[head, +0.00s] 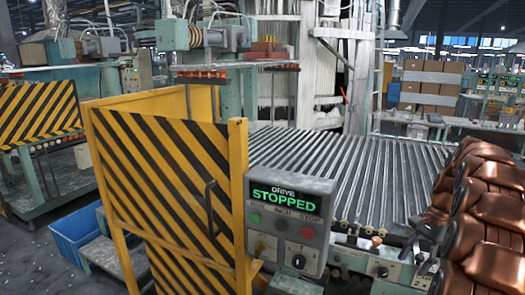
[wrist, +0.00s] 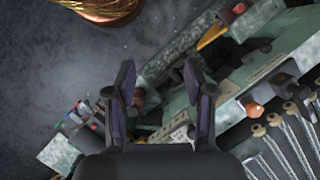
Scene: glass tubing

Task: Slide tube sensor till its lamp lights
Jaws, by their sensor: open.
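My gripper (wrist: 159,66) is open in the wrist view, its two dark fingers apart with nothing held between them. A green-grey bench fixture (wrist: 178,105) lies beneath the fingers. A brown knob (wrist: 138,98) shows just inside the left finger; an orange-brown knob (wrist: 253,108) is to the right. In the head view, a brown knob (head: 377,241) stands on the green unit (head: 350,262) at the front of the roller bed. I cannot tell which of these parts is the tube sensor, and I cannot make out its lamp or whether it is lit.
A grey control box (head: 290,222) reads "DRIVE STOPPED". Left of it stands a yellow-and-black striped guard (head: 165,185). Metal rods or tubes (head: 335,165) run back from the green unit. Rods with brass-coloured ends (wrist: 290,140) lie at right in the wrist view. A blue bin (head: 75,240) sits lower left.

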